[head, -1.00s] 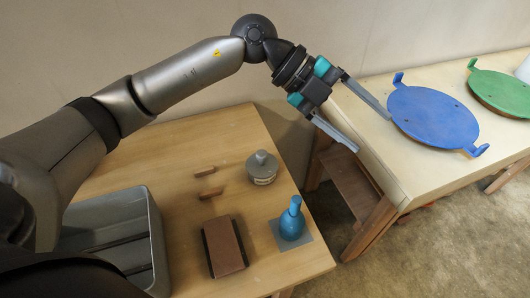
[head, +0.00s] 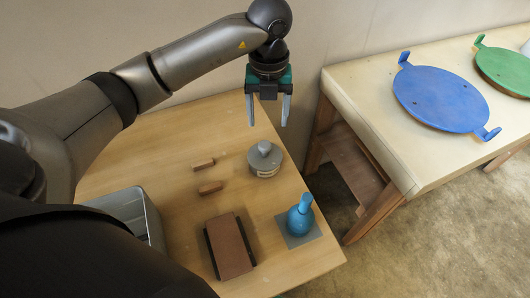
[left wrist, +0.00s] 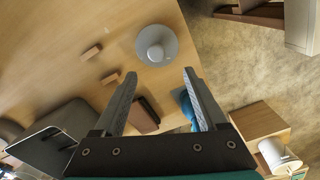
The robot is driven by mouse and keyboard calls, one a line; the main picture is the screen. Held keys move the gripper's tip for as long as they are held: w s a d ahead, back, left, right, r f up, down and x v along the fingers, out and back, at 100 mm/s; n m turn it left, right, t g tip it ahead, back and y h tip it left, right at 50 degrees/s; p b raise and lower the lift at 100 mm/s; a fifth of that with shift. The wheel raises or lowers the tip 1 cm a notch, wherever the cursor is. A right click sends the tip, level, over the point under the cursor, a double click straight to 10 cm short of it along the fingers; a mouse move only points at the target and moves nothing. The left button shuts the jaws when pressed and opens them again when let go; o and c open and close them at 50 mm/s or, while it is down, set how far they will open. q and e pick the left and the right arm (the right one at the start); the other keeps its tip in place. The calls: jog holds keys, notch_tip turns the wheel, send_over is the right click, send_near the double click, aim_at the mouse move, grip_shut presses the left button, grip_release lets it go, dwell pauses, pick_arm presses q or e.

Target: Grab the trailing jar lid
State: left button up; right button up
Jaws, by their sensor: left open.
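A grey round jar lid (head: 265,153) with a knob on top sits on a squat jar (head: 264,171) on the wooden table. In the left wrist view the lid (left wrist: 168,35) shows from above as a grey disc with a pale knob, just beyond the fingertips. My left gripper (head: 268,118) is open and empty, pointing down above the table's back edge, behind and above the jar, apart from it. Its two fingers also show in the left wrist view (left wrist: 160,75). My right gripper is not in view.
Two small wooden pieces (head: 203,164) (head: 210,187) lie left of the jar. A brown block (head: 229,247), a blue bottle (head: 300,217) on a grey square and a grey bin (head: 152,222) are nearer. A side table (head: 350,95) at right carries blue (head: 441,99) and green (head: 507,70) discs.

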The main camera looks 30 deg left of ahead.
aim_at(265, 144)
pick_arm(q)
notch_tip(265, 144, down, 4)
jog(key=shift+r, duration=0.15)
jog(key=shift+a+f+b, duration=0.2)
jog(key=shift+f, duration=1.15)
jog(key=shift+a+f+b, duration=0.15)
jog(key=shift+f+b, duration=0.05)
jog(key=shift+f, duration=1.15)
grip_shut()
